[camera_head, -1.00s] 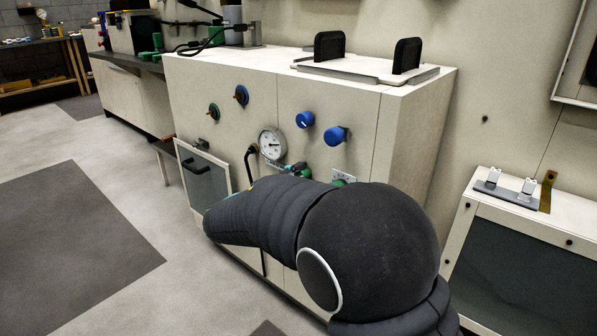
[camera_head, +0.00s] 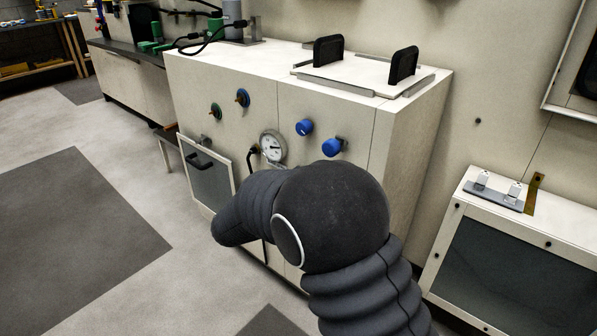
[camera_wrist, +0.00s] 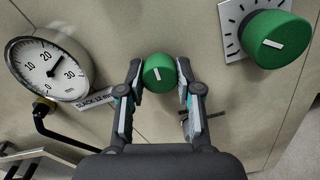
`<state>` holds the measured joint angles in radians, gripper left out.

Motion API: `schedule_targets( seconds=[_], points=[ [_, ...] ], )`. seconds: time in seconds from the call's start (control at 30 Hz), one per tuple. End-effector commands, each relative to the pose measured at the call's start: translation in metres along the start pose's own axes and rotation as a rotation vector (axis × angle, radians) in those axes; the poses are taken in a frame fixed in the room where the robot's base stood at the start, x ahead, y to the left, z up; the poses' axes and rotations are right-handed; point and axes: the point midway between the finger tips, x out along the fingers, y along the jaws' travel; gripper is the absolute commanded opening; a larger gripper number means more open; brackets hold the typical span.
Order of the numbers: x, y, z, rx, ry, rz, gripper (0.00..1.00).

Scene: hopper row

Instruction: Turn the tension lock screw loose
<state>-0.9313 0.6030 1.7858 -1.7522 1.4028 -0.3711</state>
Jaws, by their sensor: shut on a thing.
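A larger green knob (camera_wrist: 288,32) on a white scale plate is at the upper right, apart from the fingers. A round gauge (camera_wrist: 46,70) is at the left, with a "SLACK 12 mm" label beside it. In the head view my arm hides the gripper and both green knobs.
The beige cabinet (camera_head: 350,120) carries two blue knobs (camera_head: 304,127) and the gauge (camera_head: 272,147) above my arm. An open hatch door (camera_head: 207,178) stands out at the lower left. A black hose runs below the gauge. A low case (camera_head: 520,235) stands to the right.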

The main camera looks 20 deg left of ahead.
Motion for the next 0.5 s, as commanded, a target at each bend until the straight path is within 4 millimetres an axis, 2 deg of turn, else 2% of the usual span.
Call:
schedule_targets(
  seconds=[0.2, 0.5],
  points=[
    [0.0, 0.0016, 0.002, -0.102, 0.0, 0.003, 0.0],
    [0.0, 0.0012, 0.0006, -0.155, 0.0, 0.003, 0.0]
  ],
)
